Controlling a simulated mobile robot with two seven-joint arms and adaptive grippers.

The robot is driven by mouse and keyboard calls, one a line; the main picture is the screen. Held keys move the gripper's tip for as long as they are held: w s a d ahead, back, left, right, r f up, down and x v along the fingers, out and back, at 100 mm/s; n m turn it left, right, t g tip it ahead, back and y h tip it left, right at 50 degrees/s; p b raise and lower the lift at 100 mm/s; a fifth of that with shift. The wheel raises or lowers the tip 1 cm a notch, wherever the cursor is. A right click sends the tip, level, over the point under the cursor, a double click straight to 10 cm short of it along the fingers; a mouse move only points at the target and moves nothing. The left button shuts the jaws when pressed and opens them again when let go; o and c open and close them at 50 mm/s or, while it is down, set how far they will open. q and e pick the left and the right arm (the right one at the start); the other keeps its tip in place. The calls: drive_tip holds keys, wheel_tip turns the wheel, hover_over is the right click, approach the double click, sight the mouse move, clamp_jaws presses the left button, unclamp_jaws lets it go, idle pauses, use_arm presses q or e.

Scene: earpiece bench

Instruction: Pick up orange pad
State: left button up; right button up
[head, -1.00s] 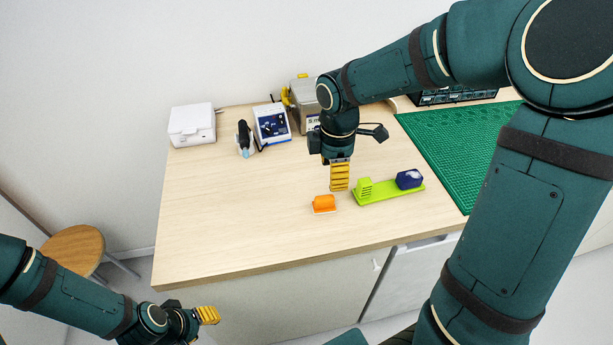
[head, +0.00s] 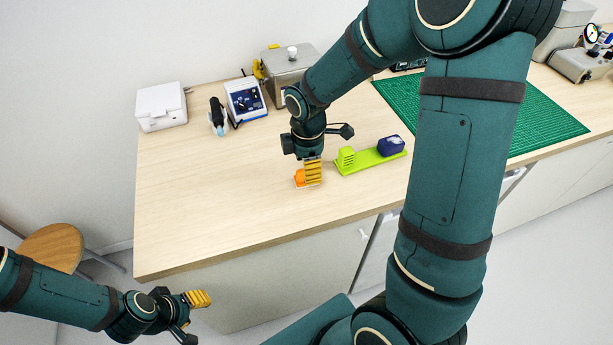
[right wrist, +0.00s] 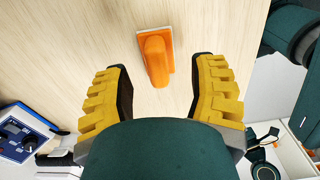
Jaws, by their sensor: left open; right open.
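The orange pad (head: 299,178) lies on the wooden bench top, partly hidden behind my right gripper in the head view. In the right wrist view the orange pad (right wrist: 154,60) is an orange block on a thin pale-edged base. My right gripper (head: 313,183) points down at it. In the right wrist view my right gripper (right wrist: 158,82) is open, its yellow ribbed fingers on either side of the pad's near end, with gaps to both. My left gripper (head: 199,299) is open and empty, in front of the bench at lower left.
A lime-green holder (head: 372,159) with a dark blue block (head: 391,145) lies right of the pad. A green mat (head: 500,120) covers the bench's right part. A white box (head: 161,106), a screen device (head: 246,99) and a grey container (head: 290,72) stand behind. The left bench top is clear.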

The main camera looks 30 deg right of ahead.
drive_tip(key=f, duration=0.3)
drive_tip(key=shift+w+f+b, duration=0.2)
drive_tip(key=shift+f+b, duration=0.15)
drive_tip(key=shift+f, duration=0.05)
clamp_jaws()
